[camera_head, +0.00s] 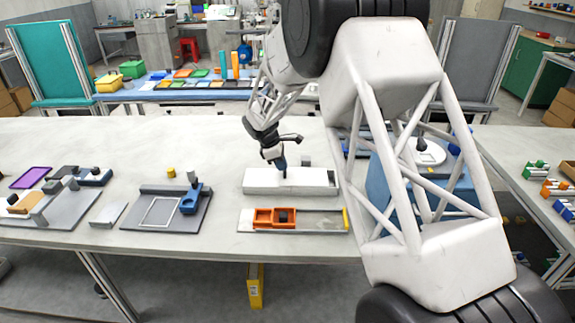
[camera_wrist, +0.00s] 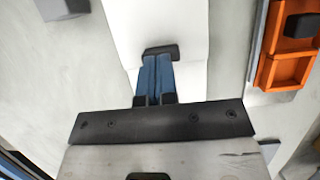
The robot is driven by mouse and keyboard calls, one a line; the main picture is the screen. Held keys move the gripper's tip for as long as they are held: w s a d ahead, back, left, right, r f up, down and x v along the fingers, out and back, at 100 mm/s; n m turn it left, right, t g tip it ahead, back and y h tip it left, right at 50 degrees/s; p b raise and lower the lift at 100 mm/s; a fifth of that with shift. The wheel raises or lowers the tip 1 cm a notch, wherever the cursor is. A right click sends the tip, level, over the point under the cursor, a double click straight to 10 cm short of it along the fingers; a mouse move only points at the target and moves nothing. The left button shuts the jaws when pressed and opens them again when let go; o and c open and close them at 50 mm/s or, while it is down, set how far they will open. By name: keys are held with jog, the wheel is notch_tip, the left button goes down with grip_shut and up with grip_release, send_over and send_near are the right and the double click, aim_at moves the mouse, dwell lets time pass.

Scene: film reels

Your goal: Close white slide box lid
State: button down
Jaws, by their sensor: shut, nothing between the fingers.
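The white slide box (camera_head: 312,178) lies long and low on the pale table, left of my large arm links in the head view. Its white surface also fills the upper middle of the wrist view (camera_wrist: 188,70). My gripper (camera_head: 284,174) points down at the middle of the box. Its blue fingers (camera_wrist: 159,56) are together in the wrist view, over the white surface. A small dark piece shows at the fingertips; I cannot tell whether it is part of the fingers or of the lid. I cannot tell the lid's exact position or whether the fingers touch it.
A grey tray with an orange two-part holder (camera_head: 272,218) lies just in front of the box; the orange holder also shows at the right of the wrist view (camera_wrist: 290,65). A grey plate with a blue fixture (camera_head: 190,200) stands to the left. Bare table lies between.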

jog(key=a+v, duration=0.1)
jog(key=v, duration=0.9)
jog(key=shift+a, duration=0.2)
jog(key=a, duration=0.6)
jog(key=shift+s+a, duration=0.25)
jog(key=shift+a, duration=0.1)
jog(key=shift+f, duration=0.15)
jog(key=shift+f, duration=0.15)
jog(key=x, duration=0.9)
jog(key=shift+d, duration=0.1)
jog(key=d, duration=0.2)
jog(key=shift+d+f, duration=0.3)
jog(key=shift+d, duration=0.8)
